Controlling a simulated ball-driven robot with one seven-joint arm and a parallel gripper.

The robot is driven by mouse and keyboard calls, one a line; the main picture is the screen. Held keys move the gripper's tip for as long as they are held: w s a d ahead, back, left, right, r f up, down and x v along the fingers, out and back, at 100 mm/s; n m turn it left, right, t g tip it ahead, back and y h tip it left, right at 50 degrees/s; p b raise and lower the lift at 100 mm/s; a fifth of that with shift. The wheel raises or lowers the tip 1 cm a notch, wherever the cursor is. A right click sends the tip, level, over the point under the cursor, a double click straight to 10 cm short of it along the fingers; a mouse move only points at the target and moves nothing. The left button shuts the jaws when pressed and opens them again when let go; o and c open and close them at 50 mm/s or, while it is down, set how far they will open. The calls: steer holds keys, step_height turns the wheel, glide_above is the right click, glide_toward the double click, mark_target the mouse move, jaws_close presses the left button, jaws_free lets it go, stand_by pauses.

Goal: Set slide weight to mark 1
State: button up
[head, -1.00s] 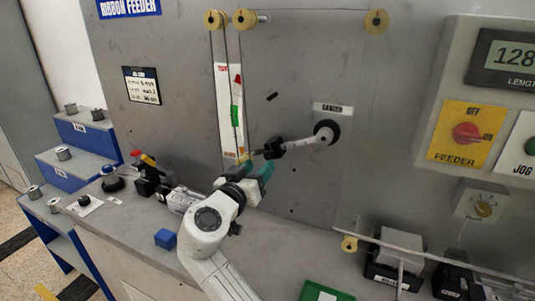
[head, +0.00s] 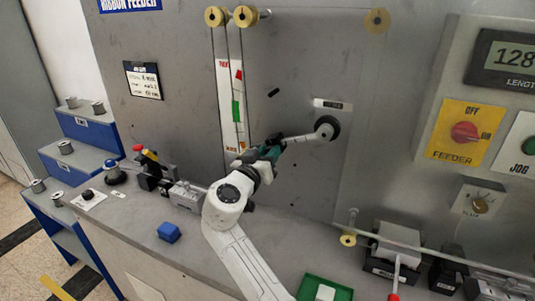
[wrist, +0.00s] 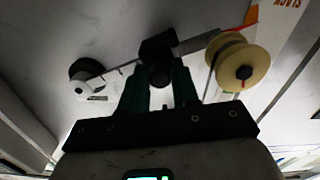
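The slide weight is a dark block on the pale lever arm (head: 300,139), which slopes down left from a black round pivot (head: 327,127) on the grey panel. In the head view my gripper (head: 265,154) covers the weight. In the wrist view the black weight (wrist: 157,47) sits on the lever, with its round knob between my two dark green fingers (wrist: 160,75). The fingers stand close against both sides of the knob and look shut on it. A yellow roller (wrist: 238,66) is at the lever's end, right of the weight. Mark numbers on the lever are not readable.
A white scale strip (head: 229,85) with red and green bands hangs behind thin ribbon lines, under two yellow rollers (head: 230,17). The feeder switch panel (head: 465,131) is at right.

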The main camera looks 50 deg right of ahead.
jaws_close()
steer(key=s+d+r, duration=0.1)
steer(key=s, duration=0.1)
steer(key=s+d+r, duration=0.1)
steer(key=s, duration=0.2)
steer(key=s+r+p, duration=0.1)
steer(key=s, duration=0.1)
steer(key=shift+s+d+r, duration=0.35)
steer(key=shift+s+d, duration=0.05)
steer(key=shift+o, duration=2.2)
jaws_free()
